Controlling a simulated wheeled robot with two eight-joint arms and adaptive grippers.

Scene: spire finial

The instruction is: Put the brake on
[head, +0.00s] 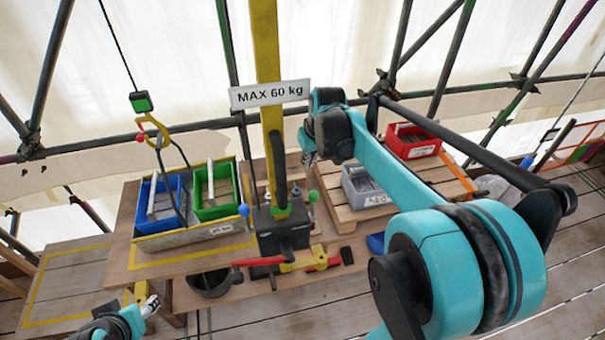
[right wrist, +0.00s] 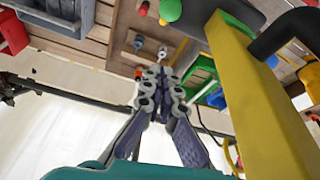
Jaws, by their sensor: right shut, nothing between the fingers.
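The hoist's yellow mast (head: 266,60) rises from a dark base box (head: 283,236). No label shows which is the brake. At its foot are a yellow part (head: 300,262) and red-ended bars (head: 330,263). My right gripper (head: 309,157) is right of the mast, above the green knob and apart from it. In the right wrist view its fingers (right wrist: 160,72) are closed and empty, beside the mast (right wrist: 255,90). My left gripper (head: 150,306) is low at the left, its jaws unclear.
A grey bin (head: 365,186) and red bin (head: 412,141) are on pallets at right. A "MAX 60 kg" sign (head: 268,93) crosses the mast.

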